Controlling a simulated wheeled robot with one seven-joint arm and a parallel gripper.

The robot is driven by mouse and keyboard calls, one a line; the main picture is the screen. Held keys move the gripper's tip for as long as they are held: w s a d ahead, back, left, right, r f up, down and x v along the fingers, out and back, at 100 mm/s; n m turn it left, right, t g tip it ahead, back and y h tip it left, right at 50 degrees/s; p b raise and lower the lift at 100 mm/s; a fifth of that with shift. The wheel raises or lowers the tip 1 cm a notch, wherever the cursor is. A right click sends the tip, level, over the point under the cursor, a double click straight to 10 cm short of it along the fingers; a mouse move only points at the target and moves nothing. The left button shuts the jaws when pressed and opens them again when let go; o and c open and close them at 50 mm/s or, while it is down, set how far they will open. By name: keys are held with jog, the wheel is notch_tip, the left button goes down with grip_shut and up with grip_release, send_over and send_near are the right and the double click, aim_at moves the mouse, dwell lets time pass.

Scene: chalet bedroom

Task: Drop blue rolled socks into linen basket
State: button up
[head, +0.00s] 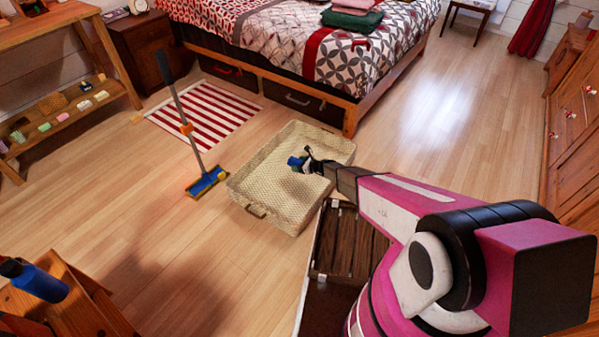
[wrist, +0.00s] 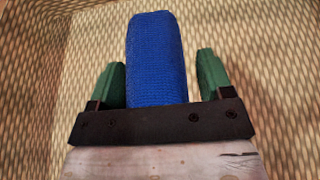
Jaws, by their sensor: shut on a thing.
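The blue rolled socks (wrist: 156,55) are between the two green fingers of my gripper (wrist: 160,80) in the wrist view. In the head view the socks (head: 294,161) show as a small blue shape at the end of my gripper (head: 303,162). My gripper is shut on them. The linen basket (head: 265,208) is a wide, shallow, cream woven box on the floor. My gripper and the socks are over its inside. Its woven surface (wrist: 250,60) fills the background of the wrist view. The height of the socks above the basket bottom is hard to tell.
A broom with a blue head (head: 207,182) stands left of the basket. A red-striped rug (head: 205,112) and the bed (head: 300,40) lie behind it. A dark slatted case (head: 347,245) is close in front. A wooden stool (head: 75,305) holds a blue bottle (head: 35,280).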

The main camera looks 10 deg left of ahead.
jog(key=shift+f, duration=0.35)
jog(key=o, duration=0.9)
jog(key=shift+o, duration=0.2)
jog(key=v, duration=1.1)
jog(key=shift+a, duration=0.1)
